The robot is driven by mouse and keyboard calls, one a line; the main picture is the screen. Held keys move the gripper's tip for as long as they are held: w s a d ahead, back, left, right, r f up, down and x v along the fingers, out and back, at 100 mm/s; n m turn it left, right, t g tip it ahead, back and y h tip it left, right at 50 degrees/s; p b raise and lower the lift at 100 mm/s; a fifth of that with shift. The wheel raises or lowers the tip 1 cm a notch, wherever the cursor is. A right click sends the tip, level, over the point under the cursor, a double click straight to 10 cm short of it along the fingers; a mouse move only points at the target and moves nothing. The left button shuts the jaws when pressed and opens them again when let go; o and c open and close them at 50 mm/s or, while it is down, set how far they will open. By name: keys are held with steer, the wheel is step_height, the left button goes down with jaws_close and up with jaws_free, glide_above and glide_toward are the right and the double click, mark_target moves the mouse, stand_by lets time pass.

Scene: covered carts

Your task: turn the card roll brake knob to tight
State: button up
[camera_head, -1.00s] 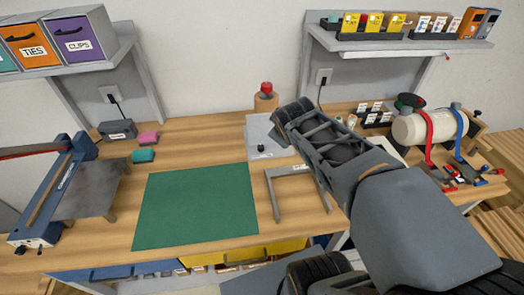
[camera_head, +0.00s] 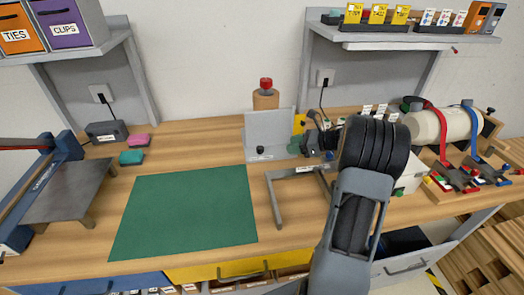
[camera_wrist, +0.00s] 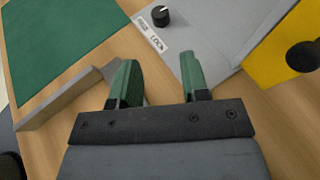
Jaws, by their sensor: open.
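I cannot tell which knob is the card roll brake. My gripper (camera_wrist: 160,78) is open and empty, its green-padded fingers apart and short of the black knob.
A grey frame (camera_head: 278,200) lies beside the green mat (camera_head: 185,212). A yellow part with a black ball (camera_wrist: 303,55) is close to my gripper's right. A red-topped brown cylinder (camera_head: 265,97) stands behind the plate. The mat is clear.

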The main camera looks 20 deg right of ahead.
mark_target(262, 148)
steer(key=p+x, duration=0.2)
steer(key=x, duration=1.1)
steer(key=shift+a, duration=0.1)
steer(key=c, duration=0.6)
